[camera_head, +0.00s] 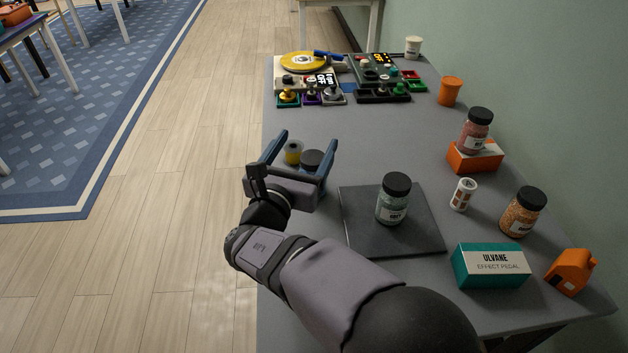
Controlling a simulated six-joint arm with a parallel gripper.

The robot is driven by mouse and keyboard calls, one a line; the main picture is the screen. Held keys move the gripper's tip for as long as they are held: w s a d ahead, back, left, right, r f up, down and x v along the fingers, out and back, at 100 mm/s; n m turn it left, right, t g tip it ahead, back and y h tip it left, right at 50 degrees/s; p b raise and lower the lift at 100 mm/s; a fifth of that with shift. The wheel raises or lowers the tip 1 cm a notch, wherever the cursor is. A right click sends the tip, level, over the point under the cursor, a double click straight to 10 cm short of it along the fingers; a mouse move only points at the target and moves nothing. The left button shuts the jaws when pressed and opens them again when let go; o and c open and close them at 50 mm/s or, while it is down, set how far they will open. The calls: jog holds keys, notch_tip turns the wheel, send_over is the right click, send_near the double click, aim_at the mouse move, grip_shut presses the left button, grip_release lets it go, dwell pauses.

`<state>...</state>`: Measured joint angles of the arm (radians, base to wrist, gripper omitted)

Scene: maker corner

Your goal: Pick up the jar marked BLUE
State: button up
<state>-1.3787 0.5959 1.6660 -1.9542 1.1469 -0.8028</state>
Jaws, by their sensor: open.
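My gripper (307,141) is open over the left side of the grey table, its two blue fingers spread apart. A jar with green contents (394,203) stands upright on a dark square slab. A jar with red contents (475,134) stands on an orange box. A jar with orange contents (521,214) stands at the right. No label clearly reads BLUE at this size.
The dark slab (362,225), a white canister (463,194), a teal-and-white box (491,267) and an orange bottle (571,272) crowd the near right. Electronics with a yellow disc (303,62) fill the far end.

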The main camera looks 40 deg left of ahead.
notch_tip(320, 180, down, 10)
jog(key=shift+f, duration=0.25)
jog(key=shift+p+x, duration=0.4)
jog(key=shift+x, duration=3.35)
jog(key=shift+d+r, duration=0.1)
jog(key=shift+d, duration=0.1)
jog(key=shift+r, duration=0.1)
jog(key=c, duration=1.4)
